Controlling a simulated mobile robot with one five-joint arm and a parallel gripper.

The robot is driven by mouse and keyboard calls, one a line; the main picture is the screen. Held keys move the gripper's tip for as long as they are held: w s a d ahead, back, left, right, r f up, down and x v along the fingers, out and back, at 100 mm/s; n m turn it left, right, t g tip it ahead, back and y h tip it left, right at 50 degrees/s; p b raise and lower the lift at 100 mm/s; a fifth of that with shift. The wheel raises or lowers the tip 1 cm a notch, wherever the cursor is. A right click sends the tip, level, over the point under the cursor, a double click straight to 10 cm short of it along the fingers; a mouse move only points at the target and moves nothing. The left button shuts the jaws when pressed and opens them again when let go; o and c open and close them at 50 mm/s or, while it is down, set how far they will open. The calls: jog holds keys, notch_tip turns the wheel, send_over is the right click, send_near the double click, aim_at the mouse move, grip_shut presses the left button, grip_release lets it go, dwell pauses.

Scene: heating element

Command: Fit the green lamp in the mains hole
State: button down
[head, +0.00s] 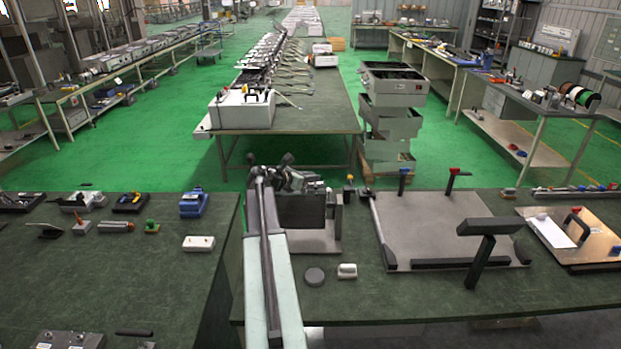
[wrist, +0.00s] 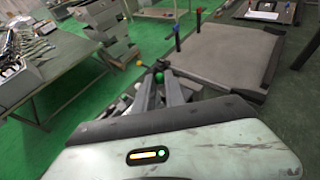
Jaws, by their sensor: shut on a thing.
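My gripper (wrist: 160,82) shows in the wrist view beyond my pale arm link. In the head view my arm reaches forward over the right-hand bench, with my gripper (head: 288,177) beside a dark upright box (head: 302,211) on a grey plate. The lamp cannot be made out there. I cannot make out the mains hole in either view.
A grey board (head: 440,235) with a blue-topped and a red-topped post lies right of my arm. The left bench (head: 110,280) holds several small parts.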

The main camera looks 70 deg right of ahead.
aim_at(311, 192)
jog(key=shift+f, duration=0.15)
jog(key=shift+f+b, duration=0.3)
jog(key=shift+b, duration=0.15)
jog(key=shift+f+b, duration=1.35)
jog(key=shift+f, duration=0.05)
jog(key=c, duration=1.3)
grip_release()
jog(key=shift+r, duration=0.1)
jog(key=p+v, duration=0.3)
jog(key=v, duration=0.4)
jog(key=shift+w+a+r, duration=0.1)
jog(key=shift+a, duration=0.25)
